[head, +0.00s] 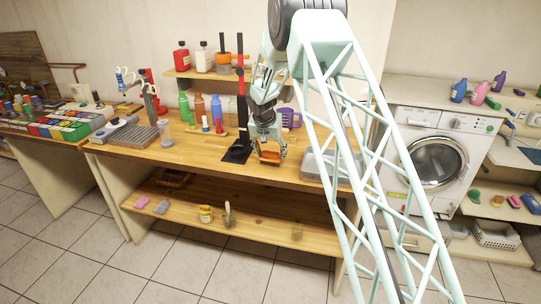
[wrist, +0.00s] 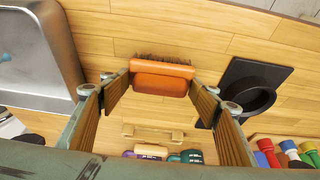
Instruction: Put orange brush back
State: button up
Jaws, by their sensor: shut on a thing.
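The orange brush (wrist: 160,80) with dark bristles is between the two fingers of my gripper (wrist: 161,88) in the wrist view. The fingers are shut on its ends, and the bristles face the top of the picture. In the head view my gripper (head: 268,139) points down over the wooden workbench, and the brush (head: 268,157) shows below it, close to the front edge. I cannot tell whether the brush touches the bench top. No place clearly marked for the brush can be made out.
A black stand with a square base (head: 237,153) is just left of my gripper; its base shows right of the brush in the wrist view (wrist: 238,78). A grey metal tray (wrist: 38,90) lies on the other side.

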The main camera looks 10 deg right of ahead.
jog(key=shift+f, duration=0.15)
jog(key=o, duration=0.9)
jog(key=shift+r, duration=0.35)
jog(key=shift+v, duration=5.85)
jog(key=shift+s, duration=0.1)
